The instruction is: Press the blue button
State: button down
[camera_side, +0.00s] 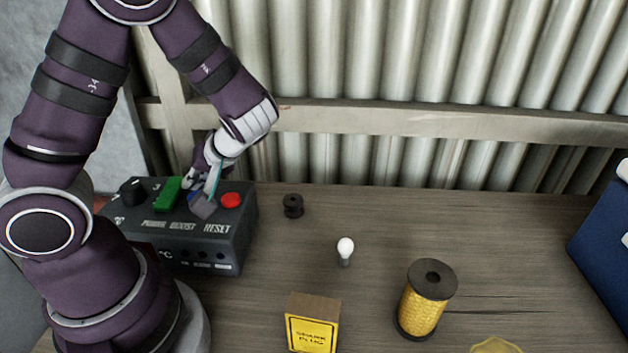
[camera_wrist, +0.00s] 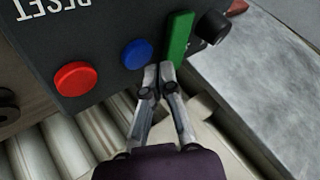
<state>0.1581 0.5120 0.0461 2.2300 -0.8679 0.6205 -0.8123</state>
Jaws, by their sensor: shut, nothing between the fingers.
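A dark control box (camera_side: 185,245) sits at the left of the workbench. Its top carries a blue button (camera_wrist: 137,54), a red button (camera_side: 231,200) and a green switch (camera_side: 167,192). In the side view the blue button is mostly hidden behind my gripper (camera_side: 204,207). My gripper is shut and empty, with its fingers pointing down at the box. In the wrist view the fingertips (camera_wrist: 158,72) appear just beside the blue button, toward the green switch. I cannot tell whether they touch the box. The red button also shows in the wrist view (camera_wrist: 75,78), on the button's other side.
A black knob (camera_side: 131,191) is on the box's left end. On the bench are a small black spool (camera_side: 293,205), a bulb (camera_side: 345,250), a yellow spool (camera_side: 425,300) and a spark plug box (camera_side: 313,325). A blue case (camera_side: 605,240) stands far right. Corrugated wall (camera_side: 450,60) behind.

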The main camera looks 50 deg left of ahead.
jog(key=shift+f, duration=0.1)
jog(key=shift+f, duration=0.35)
jog(key=shift+f, duration=0.25)
dwell(0.4)
jog(key=shift+r, duration=3.75)
